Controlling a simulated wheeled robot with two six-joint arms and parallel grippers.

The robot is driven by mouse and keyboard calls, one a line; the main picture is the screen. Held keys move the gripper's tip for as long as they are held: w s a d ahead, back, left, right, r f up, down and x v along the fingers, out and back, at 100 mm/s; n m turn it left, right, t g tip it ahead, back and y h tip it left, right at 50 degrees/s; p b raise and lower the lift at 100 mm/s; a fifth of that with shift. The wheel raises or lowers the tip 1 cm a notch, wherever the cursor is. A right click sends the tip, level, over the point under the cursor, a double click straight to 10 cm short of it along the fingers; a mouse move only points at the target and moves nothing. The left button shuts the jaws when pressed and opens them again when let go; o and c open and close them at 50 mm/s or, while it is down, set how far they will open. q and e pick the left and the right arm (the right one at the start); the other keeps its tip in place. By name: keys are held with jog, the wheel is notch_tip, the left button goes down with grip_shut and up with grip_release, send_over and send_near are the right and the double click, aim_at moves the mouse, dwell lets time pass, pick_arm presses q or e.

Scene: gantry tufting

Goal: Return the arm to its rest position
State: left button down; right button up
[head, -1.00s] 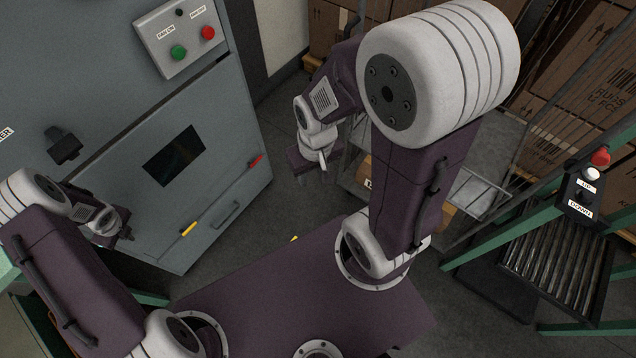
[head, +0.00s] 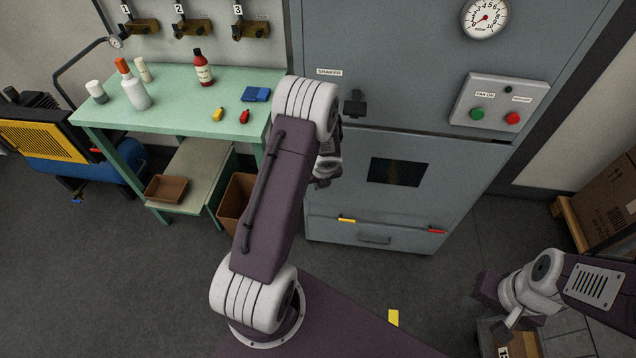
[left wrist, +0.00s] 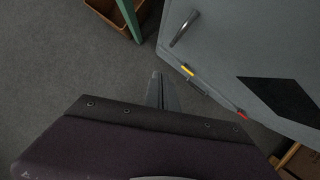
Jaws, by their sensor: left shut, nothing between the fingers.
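My left arm rises from my base in the head view, and its forearm hides part of the wrist. My left gripper (head: 324,183) is small and half hidden there, in front of the grey cabinet. In the left wrist view the fingers of my left gripper (left wrist: 159,90) are together, with nothing between them, over bare floor. My right gripper (head: 487,287) is at the lower right of the head view, by a cardboard box on a cart; its fingers are too unclear to read.
The grey shaker cabinet (head: 345,155) with a drawer handle (head: 374,240) stands close beyond my left gripper. A green bench (head: 180,112) with bottles is at the left. A blue and yellow machine (head: 60,150) is at far left.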

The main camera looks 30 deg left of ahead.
pick_arm(q)
jog(key=w+d+r+t, duration=0.2)
jog(key=w+d+r, duration=0.15)
jog(key=r, duration=0.45)
jog(key=s+d+r+n, duration=0.5)
jog(key=r+n, duration=0.1)
jog(key=r, duration=0.1)
jog(key=s+d+f+n+g+h, duration=0.1)
jog(key=s+d+n, duration=0.2)
jog(key=s+n, duration=0.5)
jog(key=s+d+f+n+g+h, duration=0.1)
jog(key=s+d+n+g+h, duration=0.1)
jog(key=s+n, duration=0.6)
jog(key=d+n, duration=0.1)
jog(key=n, duration=0.3)
jog(key=shift+s+d+n+g, duration=0.2)
jog(key=shift+d+n+g, duration=0.1)
jog(key=shift+n, duration=0.1)
pick_arm(e)
jog(key=shift+w, duration=0.2)
jog(key=shift+s, duration=0.1)
jog(key=shift+c, duration=0.3)
